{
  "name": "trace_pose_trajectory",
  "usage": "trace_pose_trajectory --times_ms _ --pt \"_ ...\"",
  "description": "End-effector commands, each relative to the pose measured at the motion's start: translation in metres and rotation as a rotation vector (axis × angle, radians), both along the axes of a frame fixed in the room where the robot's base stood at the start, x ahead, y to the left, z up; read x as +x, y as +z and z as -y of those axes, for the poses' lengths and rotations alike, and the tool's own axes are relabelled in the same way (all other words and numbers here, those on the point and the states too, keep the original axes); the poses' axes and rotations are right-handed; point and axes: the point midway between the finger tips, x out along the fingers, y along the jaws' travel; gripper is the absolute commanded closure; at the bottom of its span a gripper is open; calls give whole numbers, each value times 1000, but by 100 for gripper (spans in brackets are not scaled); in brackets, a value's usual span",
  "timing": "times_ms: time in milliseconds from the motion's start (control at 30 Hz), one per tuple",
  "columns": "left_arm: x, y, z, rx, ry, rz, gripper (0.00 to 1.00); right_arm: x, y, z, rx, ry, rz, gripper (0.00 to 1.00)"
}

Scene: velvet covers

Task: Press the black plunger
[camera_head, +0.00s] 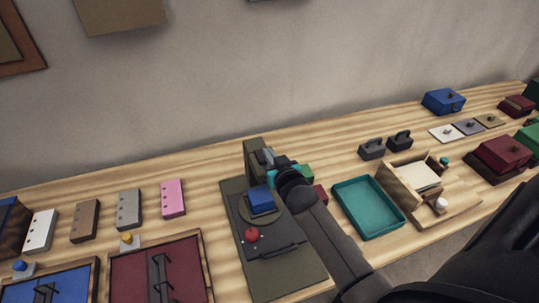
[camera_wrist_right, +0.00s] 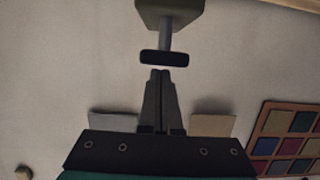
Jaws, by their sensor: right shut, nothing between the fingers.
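The black plunger (camera_wrist_right: 164,57) shows in the right wrist view as a dark bar on a grey rod, which joins an olive bracket (camera_wrist_right: 168,12). My right gripper (camera_wrist_right: 160,72) is shut and empty. Its fingertips are just short of the bar in that view, with a thin gap visible. In the head view my right gripper (camera_head: 266,158) is at the top of the olive press's post (camera_head: 252,148), and I cannot make out the plunger there. A blue block (camera_head: 261,198) sits on the round plate of the press, under the gripper. My left gripper is not in view.
A red knob (camera_head: 252,235) sits at the front of the press. A teal tray (camera_head: 369,206) and an open wooden box (camera_head: 400,184) stand to the right. Pink (camera_head: 173,197) and grey (camera_head: 129,209) plates lie to the left. Bare wood lies between plates and press.

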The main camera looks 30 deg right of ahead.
Motion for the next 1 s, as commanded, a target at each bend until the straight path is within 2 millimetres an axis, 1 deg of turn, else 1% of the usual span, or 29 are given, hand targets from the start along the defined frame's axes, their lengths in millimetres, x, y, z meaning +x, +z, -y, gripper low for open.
trace_pose_trajectory --times_ms 333,467,600,700,1000 --pt "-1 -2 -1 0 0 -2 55 0 -2 0 0 0 0 100" --pt "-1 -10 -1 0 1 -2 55 0 -15 0 1 0 -1 100" --pt "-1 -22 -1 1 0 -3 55 0 -33 0 2 -1 -3 100" --pt "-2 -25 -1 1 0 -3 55 -1 -39 0 2 -1 -4 100" --pt "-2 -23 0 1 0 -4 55 -1 -40 -1 3 -1 -9 100"
